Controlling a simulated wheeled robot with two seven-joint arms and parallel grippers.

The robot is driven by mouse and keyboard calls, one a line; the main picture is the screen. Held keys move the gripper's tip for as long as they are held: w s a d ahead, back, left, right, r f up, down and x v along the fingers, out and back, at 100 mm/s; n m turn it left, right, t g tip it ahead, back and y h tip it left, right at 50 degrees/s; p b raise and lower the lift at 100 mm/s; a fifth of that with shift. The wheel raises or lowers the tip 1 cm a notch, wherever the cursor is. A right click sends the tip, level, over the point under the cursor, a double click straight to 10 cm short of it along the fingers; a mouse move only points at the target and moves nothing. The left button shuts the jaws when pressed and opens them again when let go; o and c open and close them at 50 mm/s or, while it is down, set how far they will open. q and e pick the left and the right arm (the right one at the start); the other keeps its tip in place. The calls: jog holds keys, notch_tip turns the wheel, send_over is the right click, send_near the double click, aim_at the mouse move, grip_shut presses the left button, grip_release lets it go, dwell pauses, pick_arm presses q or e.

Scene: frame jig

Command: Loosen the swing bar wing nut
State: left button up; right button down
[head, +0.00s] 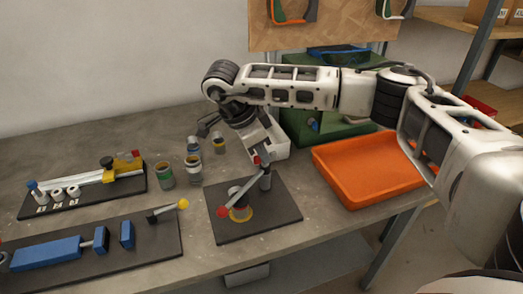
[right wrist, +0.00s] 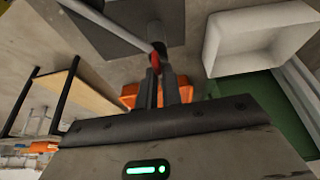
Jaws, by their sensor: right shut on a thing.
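The swing bar jig is a dark square plate (head: 285,215) on the bench. A grey swing bar (head: 245,190) slants over it, with a red knob (head: 222,211) at its near left end. Under the bar stands a grey cylinder with a yellow ring (head: 240,214). A dark post (head: 266,181) stands at the back. My right gripper (head: 259,162) reaches down from above to the post's top, shut on a small red piece, seemingly the wing nut (head: 256,160). In the right wrist view the red piece (right wrist: 158,52) shows at the fingertips (right wrist: 160,70), partly hidden. My left gripper is out of view.
Several small cans (head: 194,170) stand left of the plate. Two other dark jig boards (head: 160,250) (head: 85,205) lie farther left. A green box (head: 330,130) is at the back.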

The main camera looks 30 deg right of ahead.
jog(key=c, duration=1.6)
grip_release()
jog(key=shift+o, duration=0.2)
jog(key=shift+r, duration=0.1)
jog(key=shift+w+a+r, duration=0.1)
jog(key=shift+a+r, duration=0.05)
jog(key=shift+r, duration=0.2)
jog(key=v, duration=1.5)
jog(key=shift+p, duration=0.3)
